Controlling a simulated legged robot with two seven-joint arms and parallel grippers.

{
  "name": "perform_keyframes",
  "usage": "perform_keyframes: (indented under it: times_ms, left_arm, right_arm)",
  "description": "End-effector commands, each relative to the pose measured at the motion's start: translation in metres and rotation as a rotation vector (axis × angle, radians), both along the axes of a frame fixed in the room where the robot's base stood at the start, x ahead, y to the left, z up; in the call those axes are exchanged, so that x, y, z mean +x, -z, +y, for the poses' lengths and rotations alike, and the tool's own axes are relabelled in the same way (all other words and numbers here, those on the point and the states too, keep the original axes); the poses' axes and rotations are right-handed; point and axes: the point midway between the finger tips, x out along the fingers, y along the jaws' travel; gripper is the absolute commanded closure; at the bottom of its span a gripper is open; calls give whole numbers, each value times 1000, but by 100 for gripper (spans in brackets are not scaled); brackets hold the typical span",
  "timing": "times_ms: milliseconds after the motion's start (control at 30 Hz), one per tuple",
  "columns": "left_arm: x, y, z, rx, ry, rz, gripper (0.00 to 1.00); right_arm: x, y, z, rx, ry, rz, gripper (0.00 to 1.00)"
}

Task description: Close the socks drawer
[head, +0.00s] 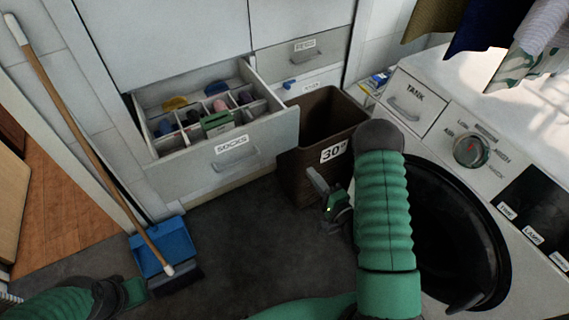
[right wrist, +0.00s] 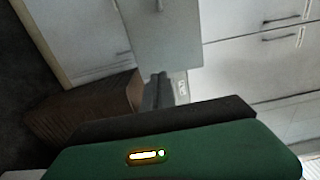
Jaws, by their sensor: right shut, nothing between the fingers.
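The socks drawer (head: 225,155) is pulled out of the white cabinet at the left in the head view. Its front carries a SOCKS label and a handle (head: 236,160). Rolled socks lie in its divided compartments. My right gripper (head: 318,185) is shut and empty, to the right of and apart from the drawer front, in front of the brown bin. In the right wrist view the gripper's dark fingers (right wrist: 159,88) point toward pale cabinet fronts. My left arm shows at the bottom left of the head view, but its fingers cannot be made out.
A brown bin (head: 292,175) marked 30° stands right of the drawer. A washing machine (head: 520,260) fills the right side. A broom (head: 85,140) leans at the left over a blue dustpan (head: 165,245).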

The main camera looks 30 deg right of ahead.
Motion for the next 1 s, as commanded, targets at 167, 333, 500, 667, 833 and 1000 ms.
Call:
perform_keyframes:
  times_ms: [167,333,500,667,833,1000]
  left_arm:
    - [1,2,0,0,1,-1,100]
    - [0,7,0,0,0,-1,100]
    - [0,14,0,0,0,-1,100]
    - [0,19,0,0,0,0,100]
    - [0,21,0,0,0,0,100]
    - [0,21,0,0,0,0,100]
  right_arm:
    - [23,-5,6,-7,-5,-8,100]
    - [59,-5,9,-12,-5,-8,100]
    - [97,-5,10,-11,-5,-6,100]
    - [124,-4,10,-9,-3,-4,100]
    - [137,-5,10,-9,-2,-2,100]
    - [139,-6,10,-9,-1,-2,100]
